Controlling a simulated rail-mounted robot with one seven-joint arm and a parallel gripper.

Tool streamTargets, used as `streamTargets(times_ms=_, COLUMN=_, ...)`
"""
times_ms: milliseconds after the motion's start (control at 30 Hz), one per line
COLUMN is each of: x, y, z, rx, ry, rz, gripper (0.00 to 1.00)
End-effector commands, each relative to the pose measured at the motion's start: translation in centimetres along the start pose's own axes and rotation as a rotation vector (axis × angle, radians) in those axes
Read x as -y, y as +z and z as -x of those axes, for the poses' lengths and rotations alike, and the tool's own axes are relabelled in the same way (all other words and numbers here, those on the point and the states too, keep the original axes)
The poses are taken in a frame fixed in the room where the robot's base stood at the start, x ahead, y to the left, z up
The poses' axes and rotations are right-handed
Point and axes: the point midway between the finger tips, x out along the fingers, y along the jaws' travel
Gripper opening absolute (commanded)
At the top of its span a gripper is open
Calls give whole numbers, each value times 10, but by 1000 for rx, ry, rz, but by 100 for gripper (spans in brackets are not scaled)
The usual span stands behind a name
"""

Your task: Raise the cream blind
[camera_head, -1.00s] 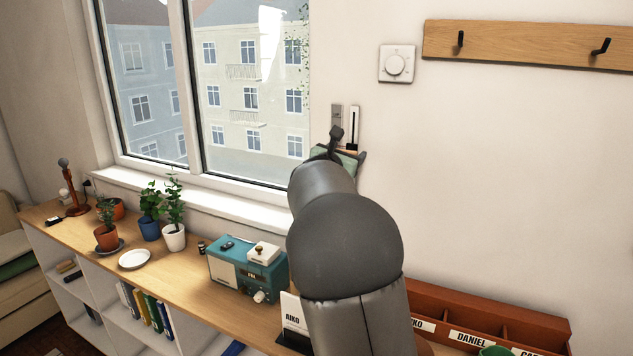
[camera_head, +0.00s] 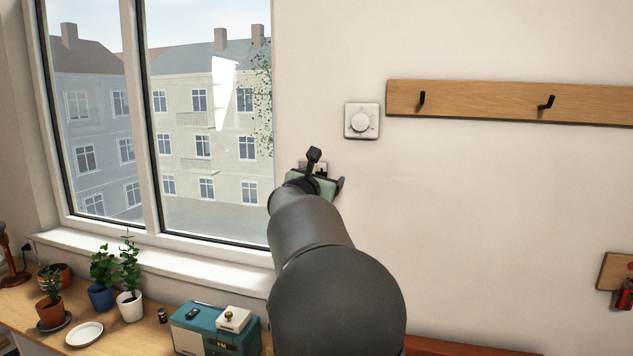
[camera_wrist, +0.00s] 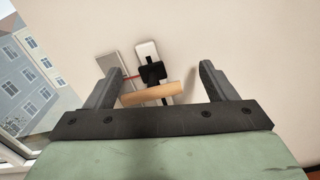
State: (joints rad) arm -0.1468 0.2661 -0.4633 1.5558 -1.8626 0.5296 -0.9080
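No cream blind shows in these views; the visible part of the window (camera_head: 205,120) is uncovered. In the wrist view, a white wall plate (camera_wrist: 147,50) carries a black slider piece (camera_wrist: 152,73) with a light wooden bar (camera_wrist: 152,94) across it. A grey plate (camera_wrist: 113,67) is beside it. My gripper (camera_wrist: 158,65) is open, with its fingers spread to either side of the wooden bar. I cannot tell whether either finger touches it. In the head view, my gripper (camera_head: 328,170) is at the wall right of the window and hides most of the plates.
A round-dial thermostat (camera_head: 362,121) and a wooden hook rail (camera_head: 480,101) are on the wall up and right. Below the window, a wooden shelf top (camera_head: 120,335) holds potted plants (camera_head: 128,275), a white plate (camera_head: 85,334) and a teal radio (camera_head: 205,332).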

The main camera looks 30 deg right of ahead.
Motion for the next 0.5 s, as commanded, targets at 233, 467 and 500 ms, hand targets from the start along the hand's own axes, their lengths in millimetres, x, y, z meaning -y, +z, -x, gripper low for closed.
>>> streamTargets(times_ms=233, x=-4, y=-4, z=1, rx=-6, ry=6, rz=1, gripper=78)
streamTargets(times_ms=467, x=-5, y=-6, z=19, rx=-7, ry=11, rz=-2, gripper=78)
streamTargets(times_ms=500, x=-5, y=-7, z=26, rx=-8, ry=12, rz=-3, gripper=78)
